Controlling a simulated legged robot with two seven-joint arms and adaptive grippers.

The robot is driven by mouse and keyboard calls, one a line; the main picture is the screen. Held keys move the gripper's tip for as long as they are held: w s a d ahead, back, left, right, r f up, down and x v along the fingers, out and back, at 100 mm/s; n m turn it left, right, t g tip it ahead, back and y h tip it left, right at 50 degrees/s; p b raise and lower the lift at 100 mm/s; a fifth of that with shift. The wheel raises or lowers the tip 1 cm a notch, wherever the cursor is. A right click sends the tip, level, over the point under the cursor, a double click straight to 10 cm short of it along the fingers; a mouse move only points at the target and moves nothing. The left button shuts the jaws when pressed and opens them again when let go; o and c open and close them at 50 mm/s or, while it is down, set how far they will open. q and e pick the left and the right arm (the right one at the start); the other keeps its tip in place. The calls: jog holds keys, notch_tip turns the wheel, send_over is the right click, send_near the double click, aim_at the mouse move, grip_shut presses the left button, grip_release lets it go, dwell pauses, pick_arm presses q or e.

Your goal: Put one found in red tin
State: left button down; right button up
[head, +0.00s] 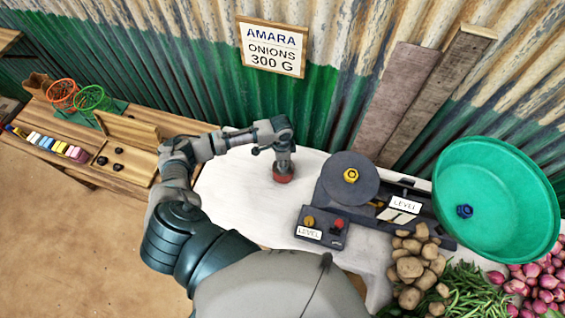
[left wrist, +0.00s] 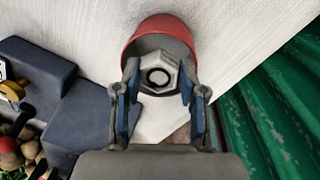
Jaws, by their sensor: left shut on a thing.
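The red tin (head: 283,178) stands on the white table top under my left gripper (head: 283,162). In the left wrist view the tin (left wrist: 150,24) shows its red wall and grey inside. My left gripper (left wrist: 160,90) is shut on a grey hexagonal nut (left wrist: 158,62) with a dark round hole. The nut overlaps the tin's mouth in that view; I cannot tell how deep it sits. In the head view the gripper hides the nut. My right gripper is in neither view.
A balance has a dark plate (head: 340,190) with a yellow piece (head: 351,175) and a green pan (head: 490,165) with a blue piece (head: 464,211). A small box (head: 322,240) has yellow and red knobs. Potatoes (head: 412,265) lie at the front. A sign (head: 272,47) reads AMARA ONIONS 300 G.

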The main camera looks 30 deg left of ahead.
pick_arm(q)
jog(key=shift+a+f, duration=0.15)
jog(key=shift+a, duration=0.05)
jog(key=shift+d+f, duration=0.15)
jog(key=shift+f, duration=0.05)
jog(key=shift+d+f, duration=0.2)
jog(key=c, duration=1.1)
grip_release()
jog(key=o, duration=0.4)
jog(key=shift+o, duration=0.2)
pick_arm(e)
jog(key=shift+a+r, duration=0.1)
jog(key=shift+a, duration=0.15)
pick_arm(q)
jog(key=shift+a, duration=0.2)
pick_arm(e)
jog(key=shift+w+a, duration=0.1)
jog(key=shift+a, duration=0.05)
